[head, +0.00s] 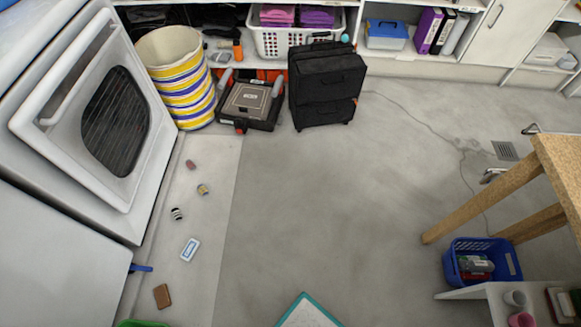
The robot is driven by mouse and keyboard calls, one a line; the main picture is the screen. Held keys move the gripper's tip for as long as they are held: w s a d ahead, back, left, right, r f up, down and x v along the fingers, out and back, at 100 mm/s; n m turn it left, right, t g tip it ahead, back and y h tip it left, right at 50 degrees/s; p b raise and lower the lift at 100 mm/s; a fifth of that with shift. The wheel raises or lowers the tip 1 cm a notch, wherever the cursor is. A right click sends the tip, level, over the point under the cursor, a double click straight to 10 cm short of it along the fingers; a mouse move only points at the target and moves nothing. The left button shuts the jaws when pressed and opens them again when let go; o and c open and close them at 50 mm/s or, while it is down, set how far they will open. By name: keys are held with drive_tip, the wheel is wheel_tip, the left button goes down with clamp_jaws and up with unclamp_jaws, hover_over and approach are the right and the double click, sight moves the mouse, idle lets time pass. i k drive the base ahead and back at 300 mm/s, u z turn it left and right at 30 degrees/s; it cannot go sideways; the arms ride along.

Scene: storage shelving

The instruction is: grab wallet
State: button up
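A small brown block-like item that looks like the wallet (161,296) lies on the pale floor strip at the lower left, close to the white appliance. Its upper face shows, and nothing covers it. My gripper is not in view, so its state and its distance from the wallet do not show.
A blue-and-white packet (190,249) and several small items lie farther up the strip. White appliances (85,110) border the left. A striped basket (181,80), black suitcase (327,85) and toolbox (249,102) stand behind. A wooden table (487,202) is right. The middle floor is clear.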

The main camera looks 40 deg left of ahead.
sight(162, 297)
drive_tip(key=z, duration=5.25)
drive_tip(key=k, duration=0.75)
drive_tip(key=z, duration=2.15)
drive_tip(key=i, duration=0.4)
drive_tip(key=u, duration=0.1)
